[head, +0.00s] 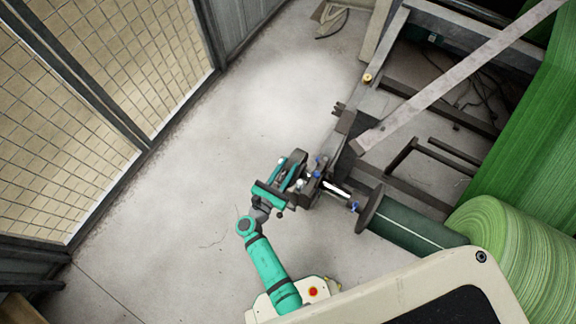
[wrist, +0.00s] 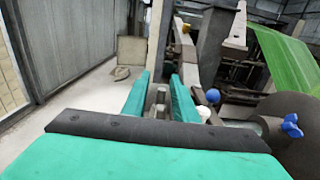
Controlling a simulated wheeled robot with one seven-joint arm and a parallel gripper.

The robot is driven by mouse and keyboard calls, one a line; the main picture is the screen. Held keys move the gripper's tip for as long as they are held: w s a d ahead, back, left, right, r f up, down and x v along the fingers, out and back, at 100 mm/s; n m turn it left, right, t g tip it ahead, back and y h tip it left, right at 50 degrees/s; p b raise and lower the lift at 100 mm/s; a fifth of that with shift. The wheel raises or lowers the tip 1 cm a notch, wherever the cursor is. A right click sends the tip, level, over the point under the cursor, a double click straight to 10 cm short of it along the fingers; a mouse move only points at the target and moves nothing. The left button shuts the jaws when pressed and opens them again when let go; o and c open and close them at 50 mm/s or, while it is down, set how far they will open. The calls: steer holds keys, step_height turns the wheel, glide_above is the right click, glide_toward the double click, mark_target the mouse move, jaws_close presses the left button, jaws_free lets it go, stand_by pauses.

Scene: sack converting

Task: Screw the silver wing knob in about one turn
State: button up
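My gripper (wrist: 160,84) points at the dark metal shaft mount of the machine. Its two teal fingers stand apart in the wrist view. A grey metal piece (wrist: 158,98) with upright parts shows between them; it looks like the silver wing knob, though its shape is partly hidden. Narrow gaps seem to show beside it, and I see no clear finger contact. In the head view my gripper (head: 288,180) is at the mount's left end, and the knob cannot be made out there.
A blue wing knob (wrist: 291,126), a blue ball (wrist: 213,96) and a white ball (wrist: 204,113) lie right of my fingers. The dark flange (head: 369,206) and green roll (head: 515,240) are further right. Open floor (head: 185,180) lies left, before a mesh fence (head: 75,110).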

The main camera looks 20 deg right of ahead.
steer(key=shift+w+d, duration=0.15)
steer(key=shift+d, duration=0.1)
jaws_close()
steer(key=shift+m+g+h, duration=0.3)
steer(key=shift+g, duration=0.1)
steer(key=m+g, duration=0.1)
steer(key=m+g+h, duration=0.1)
steer(key=shift+s+d+g+h, duration=0.2)
steer(key=shift+s+g+h, duration=0.05)
steer(key=shift+g+h, duration=0.05)
steer(key=m+g+h, duration=0.1)
steer(key=g, duration=0.1)
steer(key=s+m+g+h, duration=0.1)
steer(key=m+g, duration=0.1)
steer(key=g, duration=0.1)
steer(key=shift+d+m, duration=0.2)
steer(key=shift+m, duration=0.1)
steer(key=shift+s+a+m+g+y, duration=0.1)
steer(key=shift+s+m+g+y, duration=0.45)
steer(key=shift+m+g, duration=1.35)
steer(key=shift+s+a+m+g+y, duration=0.15)
steer(key=shift+s+m+g+y, duration=0.65)
steer(key=shift+g, duration=1.9)
steer(key=shift+s+a+m+g+y, duration=0.15)
steer(key=shift+s+m+g, duration=0.1)
steer(key=shift+m+g, duration=1.8)
